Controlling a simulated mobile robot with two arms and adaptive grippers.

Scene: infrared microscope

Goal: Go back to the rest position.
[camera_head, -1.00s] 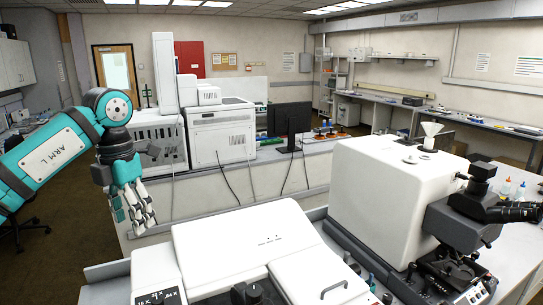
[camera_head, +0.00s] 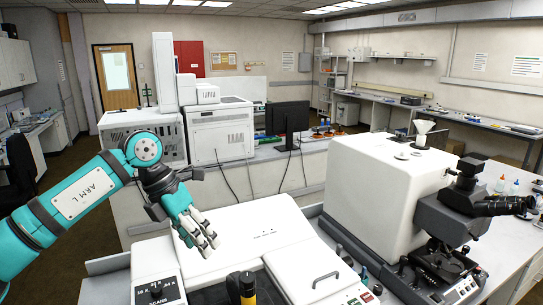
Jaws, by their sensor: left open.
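My left gripper (camera_head: 198,232) hangs at the end of the teal arm marked ARM L, in front of the white instrument's left part. Its fingers point down and to the right, open, with nothing between them. The infrared microscope stands at the right: a large white housing (camera_head: 375,190) with a black eyepiece and stage unit (camera_head: 455,215). A low white unit (camera_head: 262,232) with a lid lies at the front, and a control panel marked SCANS (camera_head: 158,290) is at its left. My right gripper is not in view.
A black monitor (camera_head: 288,118) and white lab instruments (camera_head: 222,130) stand on the bench behind. Small bottles (camera_head: 514,187) stand at the right. A black and yellow cylinder (camera_head: 247,287) is at the front edge. Floor shows at the left.

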